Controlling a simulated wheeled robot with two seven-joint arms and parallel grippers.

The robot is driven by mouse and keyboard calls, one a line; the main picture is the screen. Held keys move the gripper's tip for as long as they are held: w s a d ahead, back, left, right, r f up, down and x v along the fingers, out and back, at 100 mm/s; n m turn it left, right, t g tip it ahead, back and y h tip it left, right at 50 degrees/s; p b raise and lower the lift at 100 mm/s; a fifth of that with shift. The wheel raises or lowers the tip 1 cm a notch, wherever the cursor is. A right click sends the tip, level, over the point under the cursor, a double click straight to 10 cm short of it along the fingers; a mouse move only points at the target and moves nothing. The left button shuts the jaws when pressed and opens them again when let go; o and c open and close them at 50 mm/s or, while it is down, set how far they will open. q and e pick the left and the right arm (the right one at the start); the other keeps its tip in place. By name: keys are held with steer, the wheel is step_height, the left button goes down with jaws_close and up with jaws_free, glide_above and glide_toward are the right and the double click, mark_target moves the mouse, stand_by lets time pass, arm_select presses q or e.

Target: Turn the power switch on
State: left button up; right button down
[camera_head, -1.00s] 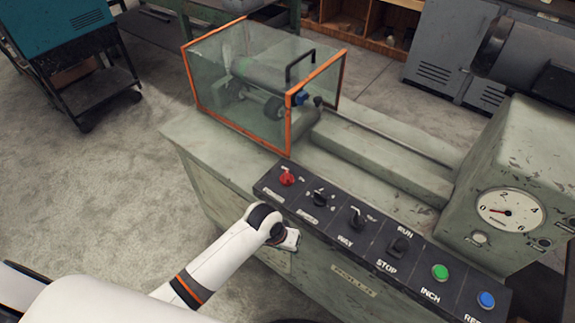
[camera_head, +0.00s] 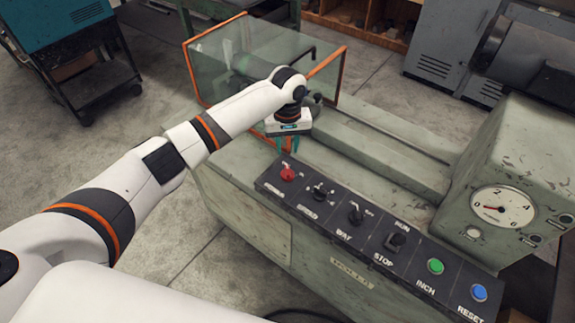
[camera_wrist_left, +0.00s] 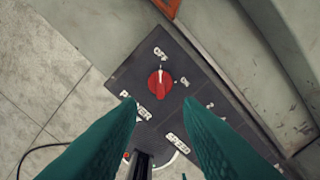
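The power switch is a red rotary knob (camera_head: 288,173) at the left end of the black control panel. In the left wrist view the knob (camera_wrist_left: 159,84) sits between an OFF label and an ON label, and its white pointer line faces OFF. My left gripper (camera_head: 284,145) is above the panel's left end, just behind the knob in the head view, with its fingers pointing down. In the wrist view its two teal fingers (camera_wrist_left: 158,106) are spread apart with nothing between them; the knob shows beyond the tips, apart from them. My right gripper is not in view.
The black panel (camera_head: 331,222) also carries several dark selectors, a green button (camera_head: 436,266) and a blue button (camera_head: 479,292). An orange-framed clear guard (camera_head: 335,64) stands behind my left wrist. A gauge housing (camera_head: 528,165) rises at the right. Space above the panel's middle is clear.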

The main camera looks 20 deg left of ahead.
mark_target(288, 170)
arm_select(q)
step_height(288, 170, down, 10)
steer(key=shift+r+p, duration=0.1)
steer(key=shift+p, duration=0.35)
steer(key=shift+c, duration=0.2)
jaws_close()
